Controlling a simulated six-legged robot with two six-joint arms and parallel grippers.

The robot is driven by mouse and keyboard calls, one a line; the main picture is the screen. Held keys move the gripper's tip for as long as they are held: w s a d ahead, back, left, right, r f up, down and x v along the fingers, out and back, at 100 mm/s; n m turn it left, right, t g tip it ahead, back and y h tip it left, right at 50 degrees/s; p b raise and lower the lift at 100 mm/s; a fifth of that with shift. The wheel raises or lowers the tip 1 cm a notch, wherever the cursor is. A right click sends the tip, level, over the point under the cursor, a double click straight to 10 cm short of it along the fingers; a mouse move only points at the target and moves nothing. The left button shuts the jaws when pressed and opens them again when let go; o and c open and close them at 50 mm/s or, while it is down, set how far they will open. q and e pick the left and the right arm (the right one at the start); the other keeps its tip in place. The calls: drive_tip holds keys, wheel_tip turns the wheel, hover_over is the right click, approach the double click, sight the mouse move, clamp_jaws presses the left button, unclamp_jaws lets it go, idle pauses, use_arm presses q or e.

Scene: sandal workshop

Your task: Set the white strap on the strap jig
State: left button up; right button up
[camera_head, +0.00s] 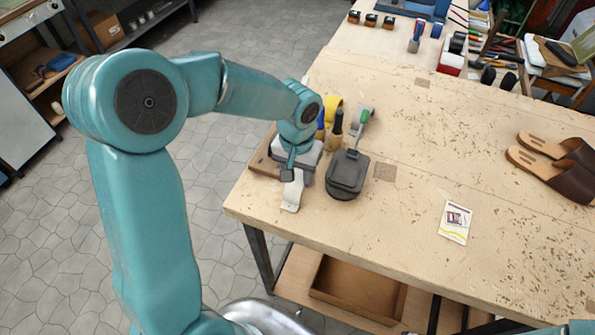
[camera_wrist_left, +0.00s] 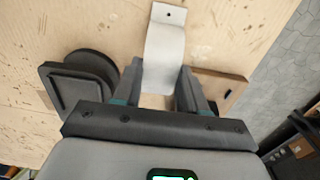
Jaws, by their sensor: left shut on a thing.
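The white strap (camera_head: 292,192) is a pale, curved strip with a small hole near its free end. It also shows in the left wrist view (camera_wrist_left: 165,45), running out from between the fingers. My left gripper (camera_head: 289,172) is shut on the strap near the table's left edge; it also shows in the left wrist view (camera_wrist_left: 160,88). A wooden board (camera_head: 263,158) lies partly under the gripper and shows to its right in the left wrist view (camera_wrist_left: 228,82). I cannot tell whether this board is the strap jig. My right gripper is not in view.
A dark grey rounded object (camera_head: 347,176) stands close to the right of the gripper. Upright tools with coloured handles (camera_head: 335,120) stand behind it. A printed card (camera_head: 455,222) and brown sandals (camera_head: 562,160) lie further right. The table's middle is mostly clear.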

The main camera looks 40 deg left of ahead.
sight(297, 177)
use_arm(q)
drive_tip(key=shift+f, duration=0.2)
drive_tip(key=o, duration=1)
drive_tip(key=shift+r, duration=0.1)
drive_tip(key=shift+w+r, duration=0.1)
drive_tip(key=shift+r, duration=0.25)
wheel_tip(297, 177, up, 12)
drive_tip(key=shift+f, duration=0.2)
